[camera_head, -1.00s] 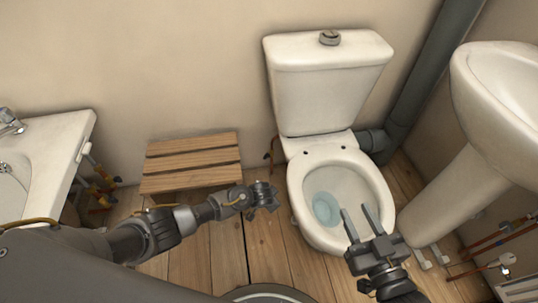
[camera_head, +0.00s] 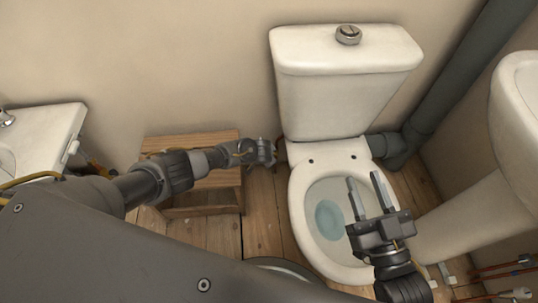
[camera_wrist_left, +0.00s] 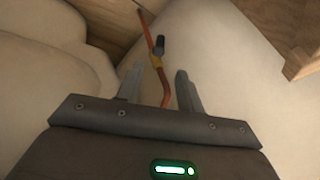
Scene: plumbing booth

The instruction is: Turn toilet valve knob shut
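The toilet valve shows in the left wrist view as a small dark knob (camera_wrist_left: 159,45) and a yellow fitting (camera_wrist_left: 156,64) on a thin copper pipe (camera_wrist_left: 166,92). My left gripper (camera_wrist_left: 164,80) is open, with the pipe seen between its two fingers and the knob just beyond the fingertips. I cannot tell whether a finger touches the pipe. In the head view my left gripper (camera_head: 264,153) is at the toilet's left side and hides the valve. My right gripper (camera_head: 362,187) is open and empty above the toilet bowl (camera_head: 301,229).
The toilet tank (camera_head: 342,95) stands against the wall, close to my left gripper. A wooden slatted stool (camera_head: 215,181) is under my left forearm. A sink counter (camera_head: 50,135) is at the left and a pedestal basin (camera_head: 515,120) at the right.

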